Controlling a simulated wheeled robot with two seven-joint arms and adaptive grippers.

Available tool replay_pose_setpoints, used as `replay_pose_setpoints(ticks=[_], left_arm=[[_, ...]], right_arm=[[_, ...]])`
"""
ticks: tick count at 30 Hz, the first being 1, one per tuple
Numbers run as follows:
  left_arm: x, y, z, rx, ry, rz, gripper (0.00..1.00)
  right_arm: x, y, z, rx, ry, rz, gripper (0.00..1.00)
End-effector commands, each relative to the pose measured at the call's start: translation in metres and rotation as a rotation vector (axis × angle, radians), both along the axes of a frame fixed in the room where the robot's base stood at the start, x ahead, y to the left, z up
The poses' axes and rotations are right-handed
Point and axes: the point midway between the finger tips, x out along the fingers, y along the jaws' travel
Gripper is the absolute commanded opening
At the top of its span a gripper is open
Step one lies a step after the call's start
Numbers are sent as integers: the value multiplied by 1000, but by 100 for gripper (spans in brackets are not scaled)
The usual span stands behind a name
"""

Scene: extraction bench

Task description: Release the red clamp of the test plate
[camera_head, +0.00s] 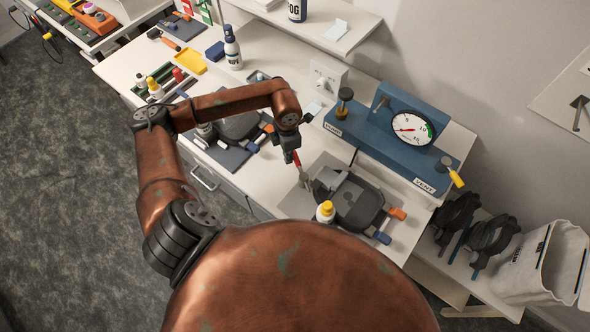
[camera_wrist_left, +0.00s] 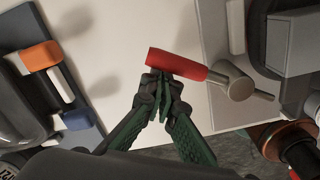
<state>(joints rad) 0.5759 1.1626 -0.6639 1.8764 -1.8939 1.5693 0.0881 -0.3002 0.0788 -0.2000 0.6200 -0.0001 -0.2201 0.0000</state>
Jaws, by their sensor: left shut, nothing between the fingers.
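The red clamp handle (camera_wrist_left: 178,65) lies across the upper middle of the left wrist view. Its metal rod runs right to a round pivot (camera_wrist_left: 235,84) on the grey test plate (camera_wrist_left: 222,115). In the head view the red handle (camera_head: 297,159) and the plate (camera_head: 293,205) show right of centre. A black round body with a grey bar (camera_head: 356,205) sits on the plate. My left gripper (camera_wrist_left: 160,92) is shut and empty, its tips right beside the handle's free end. I cannot tell whether they touch it. My right gripper is not in view.
A yellow-capped bottle (camera_head: 325,212) stands by the plate's front edge. A blue gauge unit (camera_head: 373,140) stands behind. Another dark plate (camera_head: 228,155) with a black body lies to the left. White bench shows between the two plates.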

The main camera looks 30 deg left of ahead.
Motion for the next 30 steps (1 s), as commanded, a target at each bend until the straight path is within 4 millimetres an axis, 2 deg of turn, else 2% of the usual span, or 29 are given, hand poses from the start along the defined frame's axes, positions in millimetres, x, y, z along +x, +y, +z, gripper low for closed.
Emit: replay_pose_setpoints(ticks=[9, 30], left_arm=[[14, -8, -1, -1, -2, 0, 0], [32, -22, 0, -1, -2, 1, 0]], right_arm=[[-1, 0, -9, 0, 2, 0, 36], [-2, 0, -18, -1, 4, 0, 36]])
